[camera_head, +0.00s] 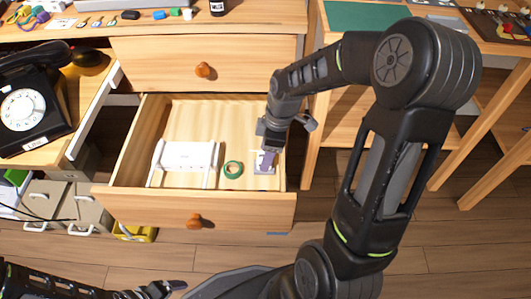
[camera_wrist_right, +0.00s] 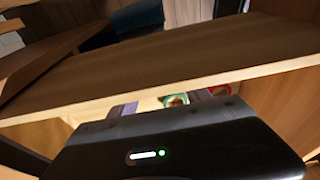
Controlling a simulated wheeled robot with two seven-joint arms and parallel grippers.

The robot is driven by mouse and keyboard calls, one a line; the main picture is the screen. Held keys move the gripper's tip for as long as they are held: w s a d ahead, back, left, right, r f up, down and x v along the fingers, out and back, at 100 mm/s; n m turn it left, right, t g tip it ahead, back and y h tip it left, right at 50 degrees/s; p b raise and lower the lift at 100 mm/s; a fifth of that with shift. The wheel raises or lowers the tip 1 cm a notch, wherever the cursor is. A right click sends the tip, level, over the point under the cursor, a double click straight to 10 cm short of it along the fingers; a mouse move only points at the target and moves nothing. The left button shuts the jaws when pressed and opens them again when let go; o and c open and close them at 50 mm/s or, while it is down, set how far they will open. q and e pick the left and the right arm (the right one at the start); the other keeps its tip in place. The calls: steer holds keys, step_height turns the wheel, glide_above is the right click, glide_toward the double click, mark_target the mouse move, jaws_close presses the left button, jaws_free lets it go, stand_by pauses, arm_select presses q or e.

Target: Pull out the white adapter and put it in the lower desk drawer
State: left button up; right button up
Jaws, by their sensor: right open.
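The lower desk drawer (camera_head: 193,209) is pulled out. My right gripper (camera_head: 268,150) points down into its right side and is open. Below its fingers, a small white and purplish item (camera_head: 264,162) lies on the drawer floor; I cannot tell whether it is the white adapter, and the gripper partly hides it. In the right wrist view, my dark gripper body covers the lower part, and the fingertips are hidden. My left gripper (camera_head: 165,288) is low at the bottom left, away from the drawer; its jaws are too unclear to judge.
The upper drawer (camera_head: 205,64) above is shut. A black dial phone (camera_head: 33,108) stands at the left. The drawer's walls are close around my right gripper.

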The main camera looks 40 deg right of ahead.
steer(key=r, duration=0.2)
steer(key=r+p, duration=0.1)
steer(key=r, duration=0.1)
steer(key=s+d+r+p, duration=0.1)
steer(key=r, duration=0.1)
steer(key=shift+r, duration=0.4)
steer(key=shift+r, duration=0.1)
